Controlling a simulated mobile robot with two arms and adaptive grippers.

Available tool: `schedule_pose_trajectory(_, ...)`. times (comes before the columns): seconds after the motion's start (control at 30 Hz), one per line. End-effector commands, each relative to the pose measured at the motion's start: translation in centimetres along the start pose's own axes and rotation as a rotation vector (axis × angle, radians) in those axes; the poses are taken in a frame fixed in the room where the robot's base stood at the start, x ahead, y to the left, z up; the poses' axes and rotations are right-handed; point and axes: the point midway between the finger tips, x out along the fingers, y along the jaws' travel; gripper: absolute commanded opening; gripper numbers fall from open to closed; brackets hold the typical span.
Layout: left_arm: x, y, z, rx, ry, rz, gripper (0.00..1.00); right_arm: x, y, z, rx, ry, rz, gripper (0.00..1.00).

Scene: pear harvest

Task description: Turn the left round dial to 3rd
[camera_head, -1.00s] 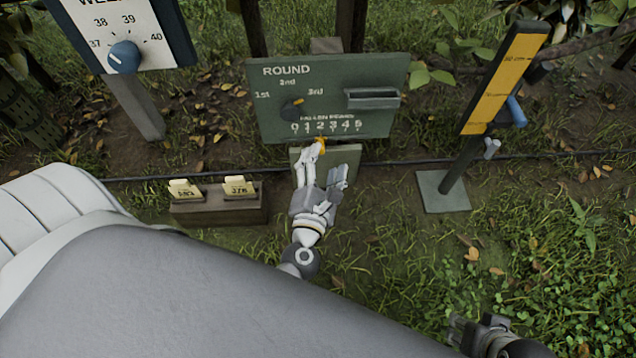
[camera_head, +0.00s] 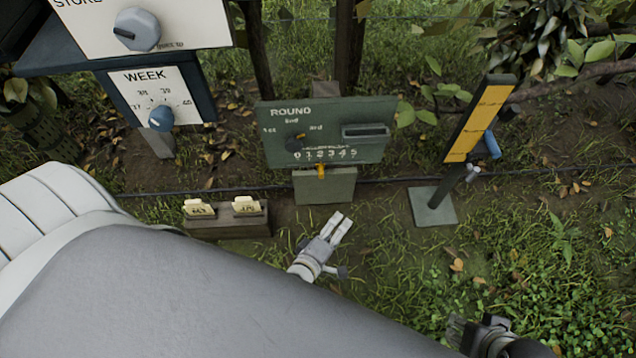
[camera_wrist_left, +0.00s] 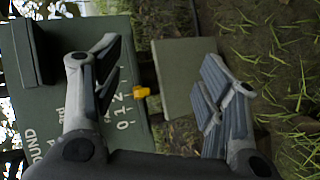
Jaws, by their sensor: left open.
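The green ROUND board (camera_head: 370,152) stands upright at the upper middle of the head view, marked 1st, 2nd and 3rd. Its small dark round dial (camera_head: 294,144) sits below these marks. Its pointer seems to lean up and right, but is too small to read surely. My left gripper (camera_head: 341,223) is below and in front of the board, apart from the dial, open and empty. In the left wrist view its spread fingers (camera_wrist_left: 160,92) frame the board's lower edge and yellow tab (camera_wrist_left: 141,92); the dial cannot be made out there. My right gripper (camera_head: 462,330) is at bottom right, its jaws unclear.
The yellow tab (camera_head: 321,170) sits under the board's digits. A WEEK panel (camera_head: 185,90) with a blue dial stands left. A wooden holder (camera_head: 230,228) with two tags is lower left. A yellow gauge post (camera_head: 480,120) stands right. Grass between is open.

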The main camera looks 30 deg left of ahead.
Motion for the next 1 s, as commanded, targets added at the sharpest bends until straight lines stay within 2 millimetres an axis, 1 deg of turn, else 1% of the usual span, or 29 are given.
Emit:
schedule_pose_trajectory(0.03,-0.6,0.0,0.1,0.049,-0.018,-0.027,0.66,-1.4,0.1,-0.4,0.000,0.000,0.000,0.40)
schedule_pose_trajectory(0.3,-3.0,-3.6,1.0,0.309,-0.120,-0.156,0.66,-4.7,0.2,-1.5,0.000,0.000,0.000,0.40)
schedule_pose_trajectory(0.5,-4.8,-5.9,1.2,0.466,-0.192,-0.232,0.66,-6.5,0.2,-2.0,0.000,0.000,0.000,0.40)
schedule_pose_trajectory(0.6,-5.5,-6.8,1.2,0.517,-0.218,-0.257,0.66,-7.1,0.2,-2.2,0.000,0.000,0.000,0.40)
schedule_pose_trajectory(0.73,-5.9,-7.5,1.3,0.554,-0.236,-0.274,0.66,-7.3,0.2,-2.3,0.000,0.000,0.000,0.40)
schedule_pose_trajectory(1.0,-6.0,-7.8,1.3,0.564,-0.242,-0.279,0.66,-7.3,0.2,-2.3,0.000,0.000,0.000,0.40)
